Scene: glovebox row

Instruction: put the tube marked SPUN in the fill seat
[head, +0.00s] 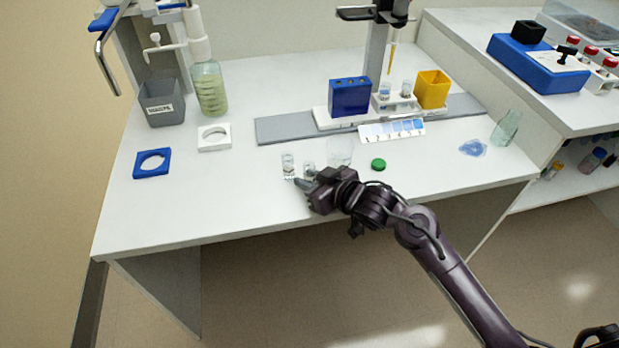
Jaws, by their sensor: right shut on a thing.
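My right gripper (305,183) comes in from the lower right and is low over the front of the white table. It is shut on a small clear tube (309,167), partly hidden by the fingers. A second small clear tube (288,162) stands upright just left of it. No SPUN mark is readable on either tube. Two more small tubes stand in a white rack (404,103) below a yellow-tipped dropper (391,62). I cannot tell which place is the fill seat. My left gripper is not in view.
A clear beaker (339,151) and a green cap (378,164) are close to the right gripper. Behind are a blue block (349,96), a yellow box (432,89) and a numbered strip (391,131). Blue (140,170) and white (226,144) ring holders lie left. The front left table is clear.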

